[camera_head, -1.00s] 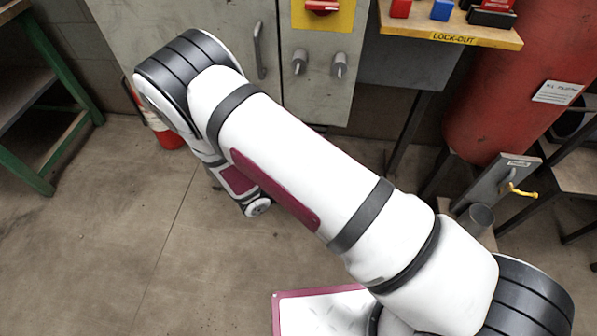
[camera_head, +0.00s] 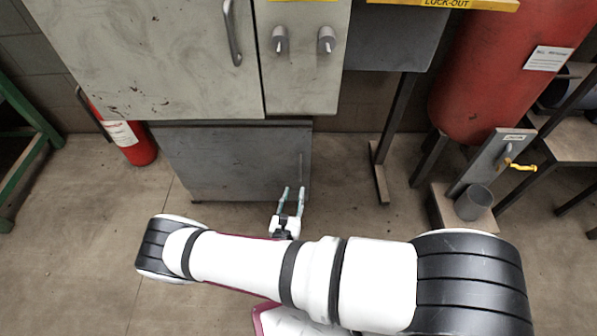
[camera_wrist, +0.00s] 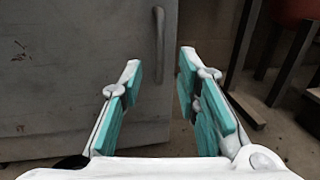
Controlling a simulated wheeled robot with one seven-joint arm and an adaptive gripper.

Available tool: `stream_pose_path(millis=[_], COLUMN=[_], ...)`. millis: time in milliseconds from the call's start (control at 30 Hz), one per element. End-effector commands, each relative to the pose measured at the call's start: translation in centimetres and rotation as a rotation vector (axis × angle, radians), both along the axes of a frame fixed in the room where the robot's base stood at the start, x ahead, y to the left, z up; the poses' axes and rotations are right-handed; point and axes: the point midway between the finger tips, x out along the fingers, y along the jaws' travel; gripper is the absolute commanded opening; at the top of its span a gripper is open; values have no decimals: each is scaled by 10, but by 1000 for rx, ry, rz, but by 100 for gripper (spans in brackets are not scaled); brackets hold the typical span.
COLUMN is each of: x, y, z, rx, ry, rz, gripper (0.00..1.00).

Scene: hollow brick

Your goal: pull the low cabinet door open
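The low cabinet door (camera_head: 225,165) is a grey panel close to the floor, under the larger grey cabinet. It appears shut. In the wrist view the door (camera_wrist: 70,90) fills the left side, and its upright bar handle (camera_wrist: 160,55) is near its right edge. My gripper (camera_head: 294,190) is in front of the door's lower right part. In the wrist view my gripper (camera_wrist: 157,85) is open, with its teal-padded fingers apart and nothing between them. The handle lies ahead, in line with the gap between the fingers, and appears apart from them.
The upper cabinet (camera_head: 150,60) has its own handle and two knobs above the low door. A red extinguisher (camera_head: 130,140) stands left. A dark stand leg (camera_head: 392,135) and a red tank (camera_head: 490,80) are right. The floor before the door is clear.

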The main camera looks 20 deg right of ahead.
Motion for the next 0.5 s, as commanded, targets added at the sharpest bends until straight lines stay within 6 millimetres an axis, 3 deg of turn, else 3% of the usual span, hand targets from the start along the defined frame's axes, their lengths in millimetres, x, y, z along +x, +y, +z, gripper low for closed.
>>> stream_pose_path(millis=[300,500], x=[55,80], y=[-31,-44], z=[-2,-1], rx=[2,2], ry=[-2,-2], rz=[-4,-3], gripper=[30,30])
